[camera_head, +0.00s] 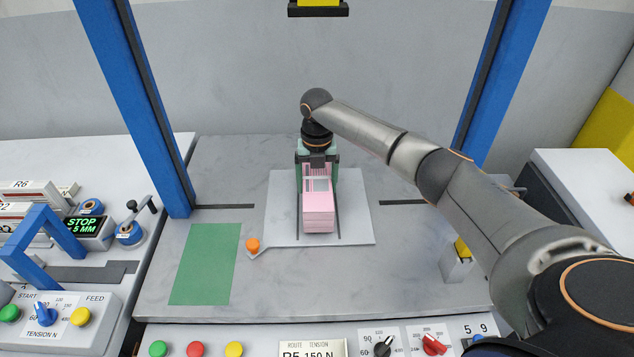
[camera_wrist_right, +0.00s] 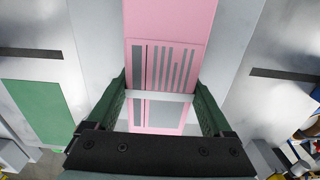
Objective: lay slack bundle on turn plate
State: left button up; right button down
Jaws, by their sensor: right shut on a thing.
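A pink bundle (camera_head: 318,205) with a pale strap across it is on or just above the light grey turn plate (camera_head: 356,228); I cannot tell if it touches. My right gripper (camera_head: 317,172) reaches down from above and is shut on the bundle near its far end, one green finger on each side. In the right wrist view the bundle (camera_wrist_right: 170,22) runs between the green fingers, with grey printed blocks and the strap showing. My left gripper is not in view.
A green mat (camera_head: 205,264) lies left of the plate, with an orange knob (camera_head: 252,245) between them. Blue posts (camera_head: 140,110) flank the grey table. Control panels with buttons and dials line the front and left.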

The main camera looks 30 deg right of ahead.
aim_at(317, 177)
jog(key=shift+f, duration=0.4)
jog(key=shift+c, duration=0.2)
grip_release()
jog(key=shift+o, duration=0.2)
jog(key=shift+s+f, duration=0.1)
jog(key=shift+f, duration=0.1)
notch_tip(317, 177, up, 13)
jog(key=shift+f+b, duration=0.1)
jog(key=shift+b, duration=0.4)
